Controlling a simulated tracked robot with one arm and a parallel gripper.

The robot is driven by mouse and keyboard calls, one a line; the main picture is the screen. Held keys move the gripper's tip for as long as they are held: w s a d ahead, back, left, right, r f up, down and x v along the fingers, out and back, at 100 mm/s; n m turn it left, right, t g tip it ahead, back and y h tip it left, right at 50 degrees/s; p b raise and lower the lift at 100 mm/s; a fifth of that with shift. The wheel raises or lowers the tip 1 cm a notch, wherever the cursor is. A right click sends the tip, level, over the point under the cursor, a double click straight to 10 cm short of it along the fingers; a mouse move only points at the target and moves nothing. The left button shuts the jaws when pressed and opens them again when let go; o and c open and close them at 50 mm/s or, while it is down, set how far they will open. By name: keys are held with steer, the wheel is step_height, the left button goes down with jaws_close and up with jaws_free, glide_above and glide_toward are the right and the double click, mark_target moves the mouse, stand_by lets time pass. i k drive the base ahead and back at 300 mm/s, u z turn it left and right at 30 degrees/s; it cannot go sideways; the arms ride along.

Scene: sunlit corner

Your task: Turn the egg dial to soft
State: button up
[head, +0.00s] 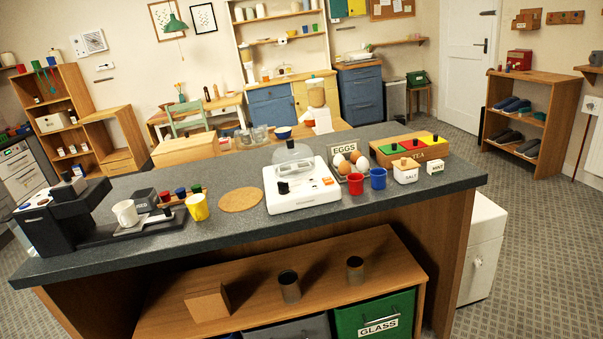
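The white egg cooker (310,196) stands on the dark countertop near the middle of the head view. A clear dome with a dark knob on top sits on its back part. A small black knob (283,187), which looks like the dial, is at the left of its front. Its setting and any marks are too small to read. A small red spot shows at the right of the top. Eggs (345,163), white and brown, sit by a sign reading EGGS (343,148) behind the cooker. My gripper is not in view.
Left of the cooker are a round cork mat (240,200), a yellow cup (199,207), a white mug (126,213) and a black machine (60,215).

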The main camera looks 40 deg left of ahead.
mark_target(284, 187)
steer(key=u, duration=0.15)
steer(key=i, duration=1.45)
steer(key=u, duration=0.5)
